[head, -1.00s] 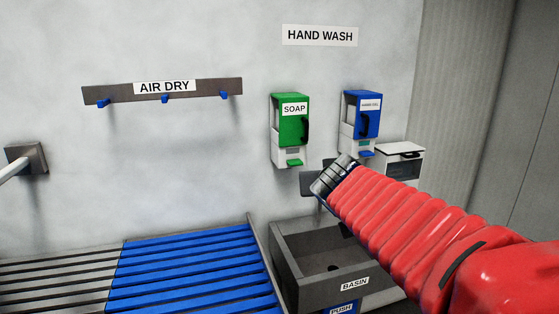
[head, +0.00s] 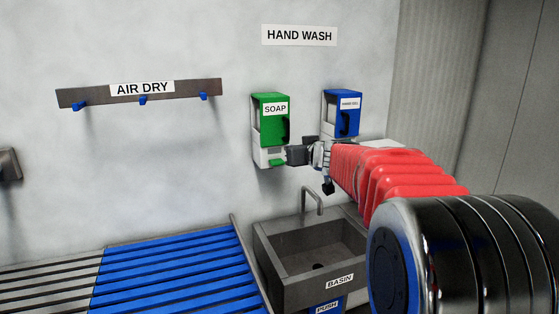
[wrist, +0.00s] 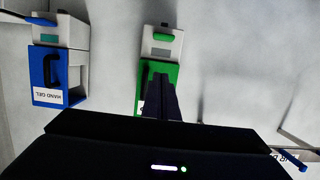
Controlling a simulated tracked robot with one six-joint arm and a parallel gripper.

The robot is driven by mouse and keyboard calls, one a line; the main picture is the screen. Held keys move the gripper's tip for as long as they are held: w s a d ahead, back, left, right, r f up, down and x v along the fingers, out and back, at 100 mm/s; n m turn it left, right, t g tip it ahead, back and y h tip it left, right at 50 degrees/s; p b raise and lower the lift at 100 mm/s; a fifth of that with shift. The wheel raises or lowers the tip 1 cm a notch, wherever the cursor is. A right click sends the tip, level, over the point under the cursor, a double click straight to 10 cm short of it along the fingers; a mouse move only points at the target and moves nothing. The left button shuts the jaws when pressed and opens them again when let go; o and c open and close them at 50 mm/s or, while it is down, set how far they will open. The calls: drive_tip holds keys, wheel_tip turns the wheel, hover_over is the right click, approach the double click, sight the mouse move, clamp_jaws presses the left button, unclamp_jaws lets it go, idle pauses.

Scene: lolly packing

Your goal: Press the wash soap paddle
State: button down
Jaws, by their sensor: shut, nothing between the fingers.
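The green soap dispenser (head: 270,112) hangs on the wall, labelled SOAP. Its green paddle (head: 277,163) sticks out at the bottom of the white lower part. In the upside-down wrist view the paddle (wrist: 164,37) shows clear at the top, beyond my fingertips. My gripper (head: 289,155) is shut and empty, just right of the paddle in the head view. In the wrist view my gripper (wrist: 160,78) overlaps the green body (wrist: 172,73) and hides part of its label. I cannot tell whether the fingers touch the dispenser.
A blue hand gel dispenser (head: 343,103) hangs to the right, close to my arm. Below are a basin (head: 277,271) with a tap (head: 313,194) and a blue slatted rack (head: 170,270). An AIR DRY rail (head: 100,95) with blue hooks is at left.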

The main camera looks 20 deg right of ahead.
drive_tip(key=shift+w, duration=0.1)
hover_over(281, 159)
drive_tip(key=s+a, duration=0.2)
drive_tip(key=s, duration=0.3)
wheel_tip(281, 159, down, 3)
drive_tip(key=shift+w+f, duration=0.1)
drive_tip(key=shift+f, duration=1.65)
